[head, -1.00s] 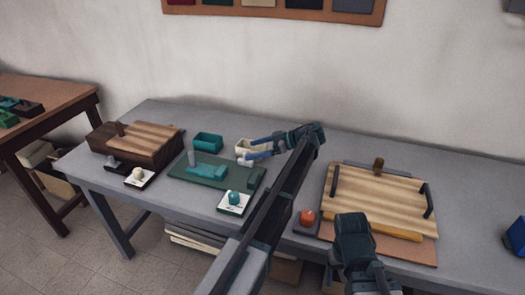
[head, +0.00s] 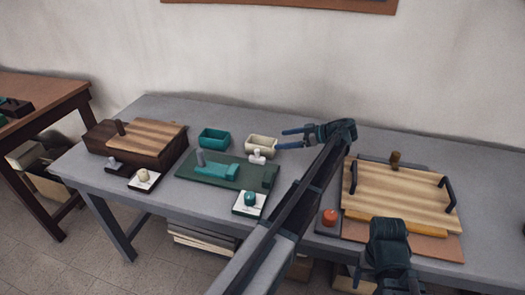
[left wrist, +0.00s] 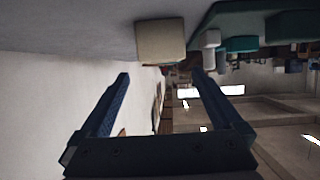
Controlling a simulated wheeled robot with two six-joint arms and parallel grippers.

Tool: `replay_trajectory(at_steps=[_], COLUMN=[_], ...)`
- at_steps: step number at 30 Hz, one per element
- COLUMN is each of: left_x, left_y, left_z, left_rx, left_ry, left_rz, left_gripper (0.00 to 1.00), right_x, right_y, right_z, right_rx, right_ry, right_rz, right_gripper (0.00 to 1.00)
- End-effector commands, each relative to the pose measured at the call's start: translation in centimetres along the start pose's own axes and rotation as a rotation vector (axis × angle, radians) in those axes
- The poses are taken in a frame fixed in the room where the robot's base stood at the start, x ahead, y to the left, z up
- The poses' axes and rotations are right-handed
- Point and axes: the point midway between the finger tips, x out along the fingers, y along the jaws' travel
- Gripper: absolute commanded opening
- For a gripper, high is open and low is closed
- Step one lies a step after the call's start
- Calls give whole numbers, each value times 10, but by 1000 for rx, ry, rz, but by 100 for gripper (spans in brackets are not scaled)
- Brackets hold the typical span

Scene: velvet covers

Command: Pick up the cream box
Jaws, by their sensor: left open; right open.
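The cream box (head: 262,143), a small open-topped box, stands on the grey table near its back edge. My left gripper (head: 284,138) is open just to the right of it, with its blue fingers pointing left toward the box. In the left wrist view the cream box (left wrist: 161,41) shows beyond the fingertips of the open left gripper (left wrist: 160,78), with nothing between the fingers. My right gripper (head: 388,240) is at the front right of the table; its fingers are hard to make out.
A teal box (head: 214,138) stands left of the cream box. A small white-handled piece (head: 257,158) stands close in front of it. A green board (head: 215,178) with teal pieces lies further forward. A striped wooden board with handles (head: 405,192) lies at the right.

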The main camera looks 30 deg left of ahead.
Motion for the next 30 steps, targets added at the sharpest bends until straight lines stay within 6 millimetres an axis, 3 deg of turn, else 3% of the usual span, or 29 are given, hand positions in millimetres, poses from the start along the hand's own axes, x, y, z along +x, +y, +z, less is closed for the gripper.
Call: replay_trajectory(at_steps=[1,6,20,30], left_x=[13,38,55,99], left_y=[-1,-1,-1,-4], left_z=[3,2,0,-1], left_rx=[-2,-1,0,-1], left_ry=[0,0,0,0], left_rz=[-3,-2,-1,0], left_gripper=[100,100,100,100], right_x=[8,16,21,37], right_y=[-1,-2,-2,-4], right_z=[0,-1,-1,-2], right_rx=[0,0,0,0], right_ry=[0,0,0,0], right_rz=[0,0,0,0], right_gripper=[72,72,72,72])
